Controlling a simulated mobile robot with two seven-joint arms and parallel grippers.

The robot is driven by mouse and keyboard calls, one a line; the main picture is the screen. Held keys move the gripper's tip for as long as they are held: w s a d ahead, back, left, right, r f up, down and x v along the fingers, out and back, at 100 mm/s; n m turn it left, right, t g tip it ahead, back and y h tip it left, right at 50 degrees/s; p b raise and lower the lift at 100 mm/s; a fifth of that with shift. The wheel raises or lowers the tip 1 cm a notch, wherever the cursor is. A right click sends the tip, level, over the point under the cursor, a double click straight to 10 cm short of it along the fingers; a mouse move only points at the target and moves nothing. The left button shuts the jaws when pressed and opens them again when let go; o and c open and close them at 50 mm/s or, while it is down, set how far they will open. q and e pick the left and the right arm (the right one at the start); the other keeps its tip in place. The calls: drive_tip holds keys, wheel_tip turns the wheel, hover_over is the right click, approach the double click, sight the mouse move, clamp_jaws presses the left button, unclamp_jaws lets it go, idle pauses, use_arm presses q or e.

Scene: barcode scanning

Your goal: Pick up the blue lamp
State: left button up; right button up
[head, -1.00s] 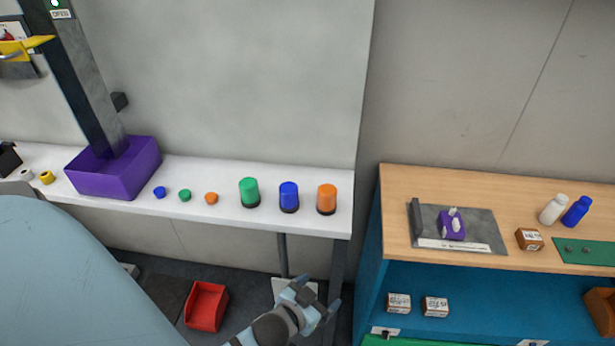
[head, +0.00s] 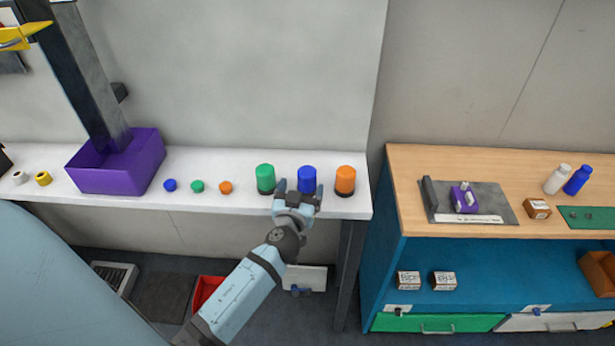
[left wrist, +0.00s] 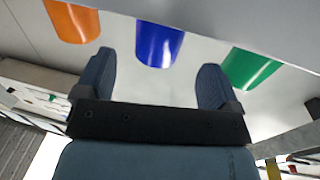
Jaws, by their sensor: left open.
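The blue lamp (head: 307,178) stands upright on the white table near its right end, between a green lamp (head: 265,178) and an orange lamp (head: 345,179). My left gripper (head: 299,191) is open and empty at the table's front edge, just in front of the blue lamp, and hides part of its lower front. In the left wrist view the blue lamp (left wrist: 158,44) lies ahead between the two fingers, beyond the tips. The orange lamp (left wrist: 72,22) and the green lamp (left wrist: 248,66) lie outside the fingers. My right gripper is not in view.
The white table (head: 225,205) also holds a purple bin (head: 95,178) and small blue, green and orange caps (head: 197,187). A wooden-topped blue shelf (head: 420,160) stands to the right. A red bin (head: 205,290) is on the floor below.

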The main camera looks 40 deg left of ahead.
sight(304, 184)
use_arm(q)
drive_tip(key=shift+w+a+r+p, duration=0.1)
drive_tip(key=shift+w+a+p, duration=0.1)
drive_tip(key=shift+w+p, duration=0.25)
drive_tip(key=p+x, duration=0.1)
drive_tip(key=x, duration=0.2)
drive_tip(key=shift+w, duration=0.45)
drive_tip(key=shift+w+a+f, duration=0.15)
drive_tip(key=shift+w+f, duration=0.15)
drive_tip(key=shift+w, duration=0.05)
drive_tip(key=shift+s, duration=0.1)
drive_tip(key=shift+c, duration=0.2)
drive_tip(key=c, duration=1)
